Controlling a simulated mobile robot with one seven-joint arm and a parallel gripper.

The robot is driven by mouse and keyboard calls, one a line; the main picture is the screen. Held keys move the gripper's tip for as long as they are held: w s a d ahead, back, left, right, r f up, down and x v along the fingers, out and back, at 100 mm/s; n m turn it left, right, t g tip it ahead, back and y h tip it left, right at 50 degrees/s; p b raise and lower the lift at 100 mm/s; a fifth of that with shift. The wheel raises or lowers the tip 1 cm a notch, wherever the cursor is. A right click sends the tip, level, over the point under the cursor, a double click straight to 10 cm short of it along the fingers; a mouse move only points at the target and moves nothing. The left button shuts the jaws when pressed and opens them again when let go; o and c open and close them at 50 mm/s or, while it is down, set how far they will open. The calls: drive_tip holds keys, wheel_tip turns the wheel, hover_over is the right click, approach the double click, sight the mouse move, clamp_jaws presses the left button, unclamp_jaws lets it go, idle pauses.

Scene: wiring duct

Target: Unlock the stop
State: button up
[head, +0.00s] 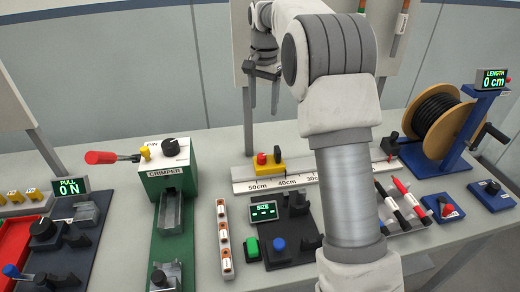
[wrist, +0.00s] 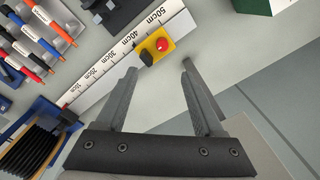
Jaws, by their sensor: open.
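The stop is a yellow block (head: 270,166) on the white ruler rail (head: 250,185), near the 40cm mark in the head view. It carries a red knob and a black knob or lever on top. The wrist view also shows the stop (wrist: 157,46), just beyond my fingertips, with the red knob (wrist: 162,43) beside the black part (wrist: 146,56). My gripper (head: 263,112) is open and empty, pointing down, above and behind the stop and apart from it. It also shows in the wrist view (wrist: 159,68). Whether the stop is locked cannot be told.
A green crimper (head: 168,170) with a red-handled lever stands left of the rail. A SIZE display unit (head: 264,211) is in front of it. A cable spool (head: 437,120) stands at the right end. Table behind the rail looks clear.

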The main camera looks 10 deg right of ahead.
sight(262, 155)
drive_tip(key=shift+m, duration=0.3)
drive_tip(key=f, duration=0.6)
drive_tip(key=w+f, duration=0.1)
drive_tip(key=f, duration=0.6)
drive_tip(key=f+b, duration=0.1)
drive_tip(key=f, duration=0.5)
drive_tip(key=shift+w+f, duration=0.3)
drive_tip(key=shift+w, duration=0.05)
clamp_jaws()
